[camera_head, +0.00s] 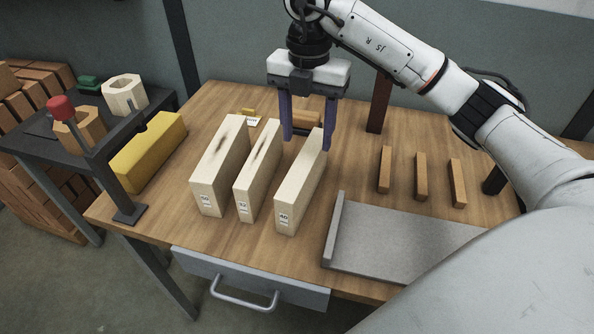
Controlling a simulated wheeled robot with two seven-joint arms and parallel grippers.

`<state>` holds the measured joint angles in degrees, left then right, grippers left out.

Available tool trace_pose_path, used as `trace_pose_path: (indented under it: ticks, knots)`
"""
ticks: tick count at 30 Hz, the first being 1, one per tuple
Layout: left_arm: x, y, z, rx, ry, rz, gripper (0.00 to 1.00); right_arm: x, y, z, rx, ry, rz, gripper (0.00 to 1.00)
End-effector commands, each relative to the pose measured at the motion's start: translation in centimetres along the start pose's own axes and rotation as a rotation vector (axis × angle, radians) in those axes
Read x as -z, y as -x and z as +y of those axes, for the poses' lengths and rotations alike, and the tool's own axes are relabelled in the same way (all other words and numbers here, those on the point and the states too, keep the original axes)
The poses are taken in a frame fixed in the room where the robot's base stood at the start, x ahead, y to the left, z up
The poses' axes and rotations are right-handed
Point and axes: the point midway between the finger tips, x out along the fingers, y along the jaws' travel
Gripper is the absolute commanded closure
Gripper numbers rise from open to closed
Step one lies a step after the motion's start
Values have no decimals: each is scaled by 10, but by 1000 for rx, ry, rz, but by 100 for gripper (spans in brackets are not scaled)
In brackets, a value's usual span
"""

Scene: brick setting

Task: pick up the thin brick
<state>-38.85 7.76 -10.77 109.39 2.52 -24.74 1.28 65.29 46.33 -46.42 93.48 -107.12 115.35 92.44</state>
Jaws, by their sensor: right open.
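Three pale cream bricks stand on edge side by side on the wooden table. The left brick (218,165) is plainly the thickest. My right gripper (306,145) points down, open, at the far end of the right brick. Its purple-blue fingers show on either side of that brick's far end; I see no clear contact. My left gripper is out of view.
A grey tray (400,238) with a raised left edge lies to the right of the bricks. Several small brown blocks stand behind it, including one (385,170). A yellow block (149,152) lies at the left, beside a dark stand (118,135).

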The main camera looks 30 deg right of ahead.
Motion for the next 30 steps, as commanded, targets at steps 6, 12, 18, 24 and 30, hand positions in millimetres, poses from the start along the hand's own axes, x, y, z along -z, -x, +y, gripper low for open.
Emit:
trace_pose_path:
  ticks: [6,12,18,24,30]
  knots:
    - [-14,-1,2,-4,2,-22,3,1,-26,1,-2,4,3,47]
    - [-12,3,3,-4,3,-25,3,1,-46,4,1,5,5,47]
    - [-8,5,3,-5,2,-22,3,1,-74,6,-1,6,3,47]
    - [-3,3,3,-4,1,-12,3,0,-80,6,-4,7,1,47]
    - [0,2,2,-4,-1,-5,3,0,-79,6,-4,7,1,62]
